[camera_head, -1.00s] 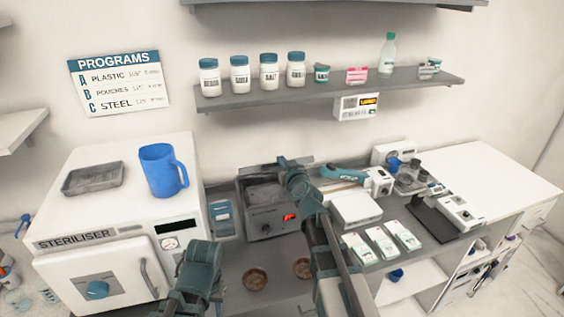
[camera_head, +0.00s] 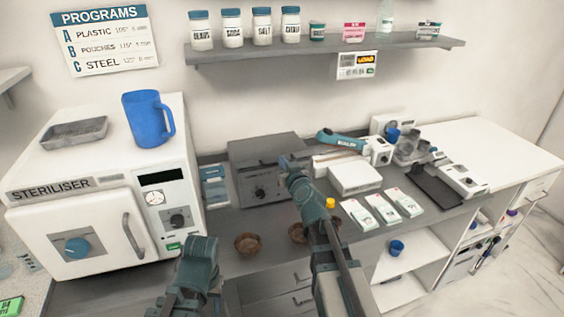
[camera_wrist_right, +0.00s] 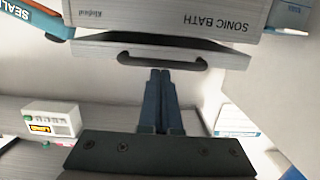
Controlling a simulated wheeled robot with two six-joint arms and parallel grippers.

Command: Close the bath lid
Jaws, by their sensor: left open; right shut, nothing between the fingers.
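The grey sonic bath (camera_head: 254,190) stands on the counter right of the steriliser. Its lid (camera_head: 265,147) lies over the top, covering the basin in the head view. In the upside-down right wrist view, the lid's handle (camera_wrist_right: 162,57) faces me, and a dark gap shows between lid and body (camera_wrist_right: 200,17). My right gripper (camera_head: 284,162) is shut and empty at the lid's front edge; its fingertips (camera_wrist_right: 160,73) are close to the handle, contact unclear. My left gripper (camera_head: 201,243) is open and empty, low in front of the steriliser, away from the bath.
The steriliser (camera_head: 95,205) carries a blue jug (camera_head: 147,120) and a grey tray (camera_head: 75,133). Brown bowls (camera_head: 248,243) sit before the bath. A white box (camera_head: 354,178) and several packets (camera_head: 382,209) lie to its right. A shelf (camera_head: 330,50) with jars hangs above.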

